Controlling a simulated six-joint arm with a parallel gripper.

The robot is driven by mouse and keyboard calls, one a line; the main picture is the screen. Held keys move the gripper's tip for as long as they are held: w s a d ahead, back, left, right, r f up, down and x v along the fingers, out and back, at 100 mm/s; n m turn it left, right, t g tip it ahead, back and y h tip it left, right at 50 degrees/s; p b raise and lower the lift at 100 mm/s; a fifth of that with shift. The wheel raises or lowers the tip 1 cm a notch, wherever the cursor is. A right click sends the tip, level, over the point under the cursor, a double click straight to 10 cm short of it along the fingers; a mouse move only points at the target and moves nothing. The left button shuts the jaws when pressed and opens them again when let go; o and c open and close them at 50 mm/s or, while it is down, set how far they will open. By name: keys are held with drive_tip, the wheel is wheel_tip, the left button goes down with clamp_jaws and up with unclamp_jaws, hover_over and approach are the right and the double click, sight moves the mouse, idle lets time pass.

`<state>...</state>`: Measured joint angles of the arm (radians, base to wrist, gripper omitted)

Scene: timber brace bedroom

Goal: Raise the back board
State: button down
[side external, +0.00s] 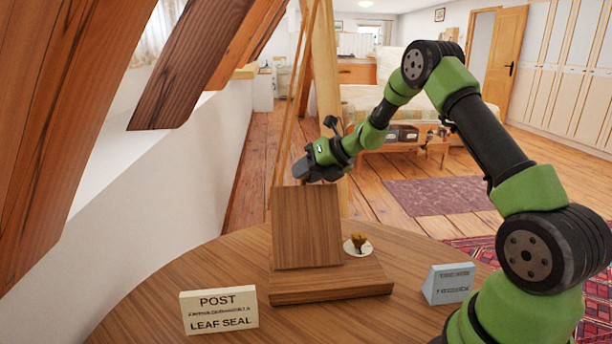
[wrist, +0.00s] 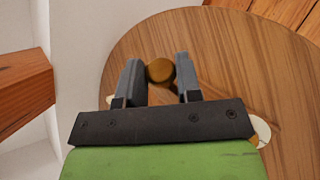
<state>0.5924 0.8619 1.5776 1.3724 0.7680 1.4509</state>
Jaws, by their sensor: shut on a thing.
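The back board (side external: 307,228) is a brown wooden panel standing nearly upright, tilted slightly, on a flat wooden base (side external: 332,288) on the round table. My gripper (side external: 308,172) is at the top edge of the board in the side view. In the wrist view my gripper (wrist: 160,75) has a round brown knob (wrist: 160,70) between its two grey fingers, and it is shut on this knob. The board hides the fingertips' far side in the side view, and I cannot make out how the knob joins the board.
A white disc (side external: 351,249) with a small brown piece (side external: 359,240) is right of the board. A cream sign (side external: 219,311) and a blue sign (side external: 448,284) stand at the front of the table (side external: 180,270). Timber braces (side external: 185,60) slope down at the left.

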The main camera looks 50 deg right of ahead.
drive_tip(key=s+a+r, duration=0.3)
drive_tip(key=s+a, duration=0.6)
drive_tip(key=shift+s+a+r, duration=0.15)
drive_tip(key=shift+r, duration=0.2)
drive_tip(key=c, duration=0.8)
unclamp_jaws()
drive_tip(key=shift+s, duration=0.1)
drive_tip(key=v, duration=1)
drive_tip(key=shift+w+r, duration=0.3)
